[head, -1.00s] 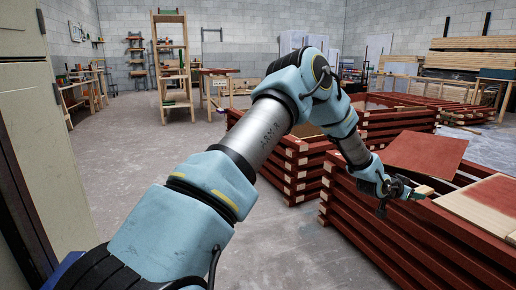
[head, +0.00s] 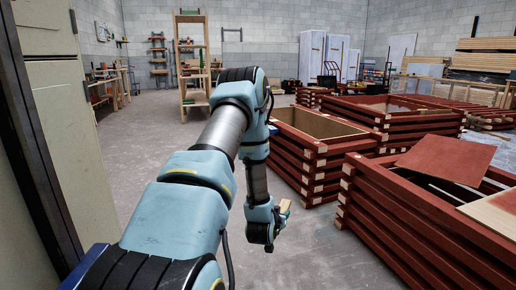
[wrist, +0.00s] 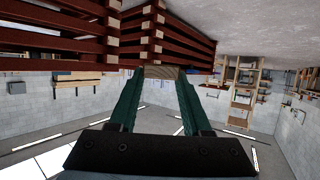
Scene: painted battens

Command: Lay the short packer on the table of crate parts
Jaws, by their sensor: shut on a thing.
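The short packer (head: 285,206) is a small pale wooden block. In the wrist view the packer (wrist: 162,73) sits between the two green fingertips of my gripper (wrist: 160,77), which is shut on it. In the head view my gripper (head: 275,221) hangs low over the floor aisle, left of the red batten crates, with the packer in the air and apart from them. I cannot clearly make out the table of crate parts; my arm covers part of the background.
Red batten crates (head: 375,215) stand stacked on the right, with a loose red panel (head: 447,160) on the nearest. A tall wooden rack (head: 191,60) stands at the back. A pale cabinet (head: 70,140) is close on the left. The grey floor (head: 150,135) between is clear.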

